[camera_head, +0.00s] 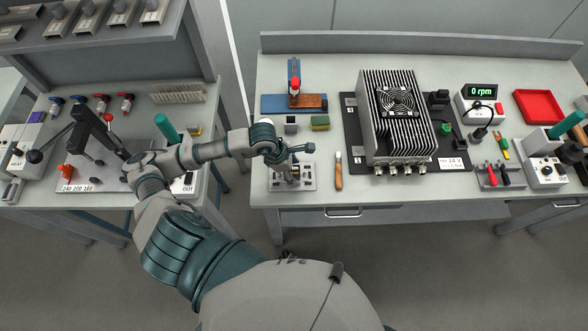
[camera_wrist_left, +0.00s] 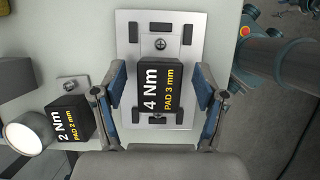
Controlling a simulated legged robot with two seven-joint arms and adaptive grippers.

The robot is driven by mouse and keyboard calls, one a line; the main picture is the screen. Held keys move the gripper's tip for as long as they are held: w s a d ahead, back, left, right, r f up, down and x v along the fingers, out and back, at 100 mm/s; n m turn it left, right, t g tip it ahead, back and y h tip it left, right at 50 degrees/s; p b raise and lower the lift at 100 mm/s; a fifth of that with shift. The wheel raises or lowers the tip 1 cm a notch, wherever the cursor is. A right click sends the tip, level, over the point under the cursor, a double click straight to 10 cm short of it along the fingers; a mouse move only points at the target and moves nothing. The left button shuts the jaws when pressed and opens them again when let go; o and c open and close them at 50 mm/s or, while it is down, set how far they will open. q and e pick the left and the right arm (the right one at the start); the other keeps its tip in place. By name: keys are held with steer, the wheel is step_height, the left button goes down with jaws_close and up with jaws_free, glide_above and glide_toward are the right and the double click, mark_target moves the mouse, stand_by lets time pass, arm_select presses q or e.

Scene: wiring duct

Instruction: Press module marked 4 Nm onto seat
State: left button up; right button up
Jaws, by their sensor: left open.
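The black module marked 4 Nm, PAD 3 mm (camera_wrist_left: 157,86), stands over a light plate (camera_wrist_left: 185,28) with dark slots and screws. My left gripper (camera_wrist_left: 158,80) is open, with one finger on each side of the module. Small gaps seem to show between the fingers and the module. Whether the module is fully down on its seat cannot be told. In the head view the left gripper (camera_head: 290,163) is above the plate (camera_head: 308,184) at the bench's front left, and mostly hides the module. My right gripper is not in view.
A black module marked 2 Nm (camera_wrist_left: 68,118) stands left of the plate in the wrist view. In the head view an orange-handled tool (camera_head: 338,176) lies right of the plate, then a finned heat sink unit (camera_head: 395,115). A sponge (camera_head: 319,123) lies behind.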

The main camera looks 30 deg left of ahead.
arm_select(q)
steer(key=v, duration=1.2)
steer(key=shift+f, duration=0.1)
